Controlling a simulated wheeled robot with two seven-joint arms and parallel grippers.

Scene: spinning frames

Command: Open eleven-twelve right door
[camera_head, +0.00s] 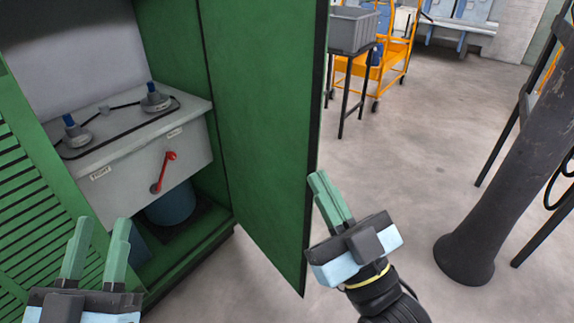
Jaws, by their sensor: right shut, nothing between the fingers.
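The green right door (262,125) of the cabinet stands swung open, its edge towards me. The cabinet inside shows a grey box (135,150) with a red lever (164,171) and two blue-topped knobs. My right gripper (326,190) is shut and empty, just right of the door's free edge, its fingertips close to it; I cannot tell if they touch. My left gripper (100,236) is open and empty at the lower left, in front of the louvred green left door (35,215). No handle shows on the right door.
A dark column (520,150) with a flared base stands on the right. A grey bin (353,30) on a black stand and an orange cart (395,60) are at the back. The concrete floor between the door and the column is clear.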

